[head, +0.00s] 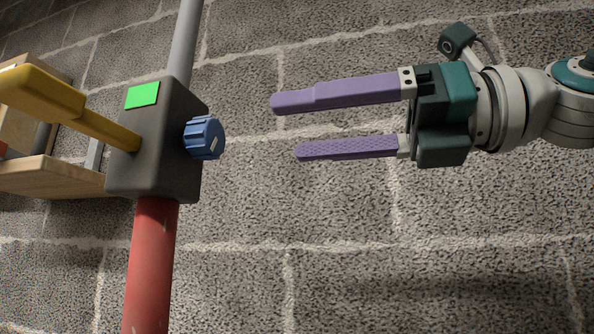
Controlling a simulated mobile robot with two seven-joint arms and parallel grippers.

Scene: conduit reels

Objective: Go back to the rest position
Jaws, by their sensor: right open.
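My right gripper (290,128) comes in from the right with two long purple fingers. It is open and empty, its fingers pointing left with a clear gap between them. Its fingertips are apart from the blue knob (203,138) on the side of a dark grey box (155,150). The box has a green square (142,95) on its front and a yellow handle (60,105) reaching left from it. My left gripper is not seen.
A red pipe (151,265) runs down from the box and a grey pipe (185,45) runs up from it. A wooden shelf (50,177) is at the left, partly behind the yellow handle. A grey block wall (300,215) fills the background. The space below my right gripper looks clear.

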